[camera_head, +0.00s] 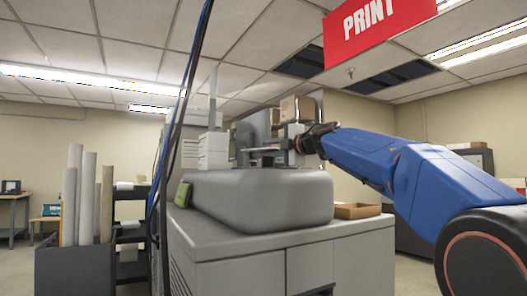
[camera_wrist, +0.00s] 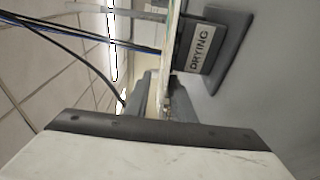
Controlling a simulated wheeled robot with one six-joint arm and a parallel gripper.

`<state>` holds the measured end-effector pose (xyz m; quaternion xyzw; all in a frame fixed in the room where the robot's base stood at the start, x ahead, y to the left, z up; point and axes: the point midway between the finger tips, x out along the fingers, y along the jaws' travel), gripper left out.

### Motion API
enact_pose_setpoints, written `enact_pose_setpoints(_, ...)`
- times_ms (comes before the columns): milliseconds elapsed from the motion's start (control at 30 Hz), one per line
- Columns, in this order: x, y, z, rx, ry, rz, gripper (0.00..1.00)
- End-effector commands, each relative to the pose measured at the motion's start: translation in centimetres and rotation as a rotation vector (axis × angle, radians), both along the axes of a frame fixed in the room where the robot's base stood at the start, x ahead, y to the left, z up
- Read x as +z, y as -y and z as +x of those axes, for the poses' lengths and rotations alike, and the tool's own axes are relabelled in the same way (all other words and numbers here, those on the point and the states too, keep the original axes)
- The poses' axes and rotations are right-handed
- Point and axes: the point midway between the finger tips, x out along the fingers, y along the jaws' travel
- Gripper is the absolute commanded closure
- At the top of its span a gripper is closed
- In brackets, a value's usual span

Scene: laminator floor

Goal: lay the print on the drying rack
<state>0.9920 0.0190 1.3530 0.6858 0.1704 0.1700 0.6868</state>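My gripper (camera_head: 303,142) is at the end of the blue arm, above and behind the large grey rounded machine cover in the head view. In the wrist view its two dark fingers (camera_wrist: 162,98) point away from the camera, with a narrow gap between them. A thin pale strip (camera_wrist: 167,62) lines up with that gap. It may be the print seen edge-on, but I cannot tell whether the fingers grip it. A dark grey plate with a DRYING label (camera_wrist: 200,48) is just beyond the fingers, to the right. The rack itself is not clearly seen.
The grey rounded cover (camera_head: 255,200) sits on a grey cabinet (camera_head: 250,248). An open brown tray (camera_head: 357,211) lies at the cabinet's right edge. A bin of paper rolls (camera_head: 75,265) stands at left. Blue and black cables (camera_head: 185,100) hang beside the cabinet. A red PRINT sign (camera_head: 372,25) hangs above.

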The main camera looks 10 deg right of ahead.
Motion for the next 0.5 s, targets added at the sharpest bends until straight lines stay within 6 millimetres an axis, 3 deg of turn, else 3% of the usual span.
enact_pose_setpoints(300,0.1,2.7,-5.1,-0.002,0.000,0.001,0.78)
enact_pose_setpoints(500,0.0,3.5,-6.6,-0.001,0.001,0.000,0.78)
